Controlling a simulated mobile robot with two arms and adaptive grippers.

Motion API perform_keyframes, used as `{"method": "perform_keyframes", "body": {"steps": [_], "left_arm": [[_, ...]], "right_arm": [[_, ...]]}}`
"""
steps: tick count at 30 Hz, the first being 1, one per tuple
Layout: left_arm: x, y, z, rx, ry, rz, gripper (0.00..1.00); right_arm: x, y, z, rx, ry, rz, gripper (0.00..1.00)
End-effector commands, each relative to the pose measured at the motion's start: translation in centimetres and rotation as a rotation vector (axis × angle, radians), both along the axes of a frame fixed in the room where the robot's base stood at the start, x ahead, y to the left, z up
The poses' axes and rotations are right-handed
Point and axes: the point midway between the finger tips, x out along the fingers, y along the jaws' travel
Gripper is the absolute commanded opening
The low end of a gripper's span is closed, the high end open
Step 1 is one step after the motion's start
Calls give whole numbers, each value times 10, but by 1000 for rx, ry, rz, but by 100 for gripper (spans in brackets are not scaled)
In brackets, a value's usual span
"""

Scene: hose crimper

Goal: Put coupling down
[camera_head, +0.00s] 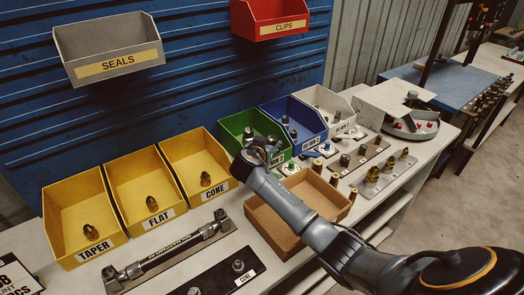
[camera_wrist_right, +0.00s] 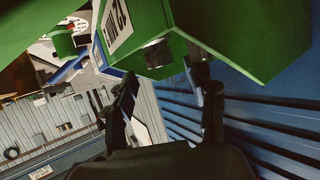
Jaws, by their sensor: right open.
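My right gripper (camera_head: 256,152) is at the front of the green bin (camera_head: 232,128), over its lower front edge. In the wrist view my right gripper (camera_wrist_right: 168,98) has its two dark fingers apart, with no part clearly held between them. A metal coupling (camera_wrist_right: 156,53) shows at the green bin (camera_wrist_right: 225,35), just beyond the fingers. In the head view a small metal coupling (camera_head: 248,134) stands in the green bin, partly hidden by the gripper. I cannot tell whether the fingers touch a coupling. My left gripper is not in view.
Yellow bins (camera_head: 82,205) with brass fittings stand left. A blue bin (camera_head: 290,112) and a white bin (camera_head: 322,100) stand right of the green one. An empty brown tray (camera_head: 262,222) lies under my forearm. Metal racks with fittings (camera_head: 385,178) are right.

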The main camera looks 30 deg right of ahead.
Motion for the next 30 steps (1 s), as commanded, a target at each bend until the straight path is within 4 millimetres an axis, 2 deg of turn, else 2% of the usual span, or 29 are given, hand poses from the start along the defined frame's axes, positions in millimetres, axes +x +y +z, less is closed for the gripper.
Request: {"method": "perform_keyframes", "body": {"steps": [6, 13, 30], "left_arm": [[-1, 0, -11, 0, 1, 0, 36], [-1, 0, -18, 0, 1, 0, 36], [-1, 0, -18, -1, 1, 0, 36]], "right_arm": [[-26, 31, 13, 4, -3, 3, 56], [-46, 53, 27, 2, -1, 1, 56], [-52, 58, 32, 0, 0, -1, 56]]}}
